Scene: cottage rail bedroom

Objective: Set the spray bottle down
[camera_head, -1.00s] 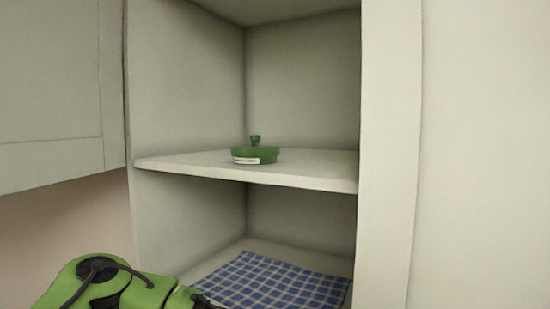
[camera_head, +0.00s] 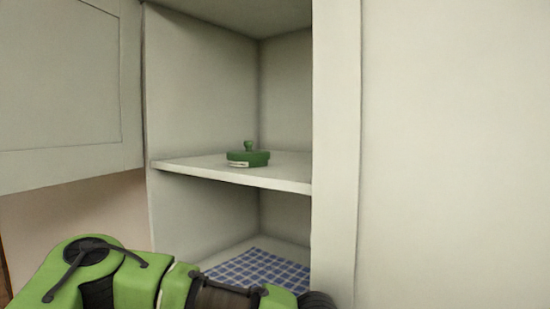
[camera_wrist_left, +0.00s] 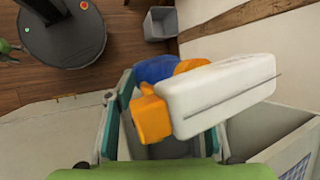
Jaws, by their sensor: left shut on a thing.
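The spray bottle (camera_wrist_left: 215,95), with white, orange and blue parts, shows large in the left wrist view. My left gripper (camera_wrist_left: 168,125) is shut on it, with teal fingers on either side. The bottle is tilted in that view. In the head view my left arm crosses the bottom edge in front of the open cabinet, and the bottle is not visible there. My right gripper is not in view. A blue checked cloth (camera_head: 255,268) lies on the cabinet's lower level; the arm hides its front part.
A green round object with a knob (camera_head: 248,158) sits on the upper shelf (camera_head: 285,173). An open cabinet door (camera_head: 70,90) is at the left, and a pale upright panel (camera_head: 335,150) bounds the right. A grey bin (camera_wrist_left: 160,24) stands on the wooden floor.

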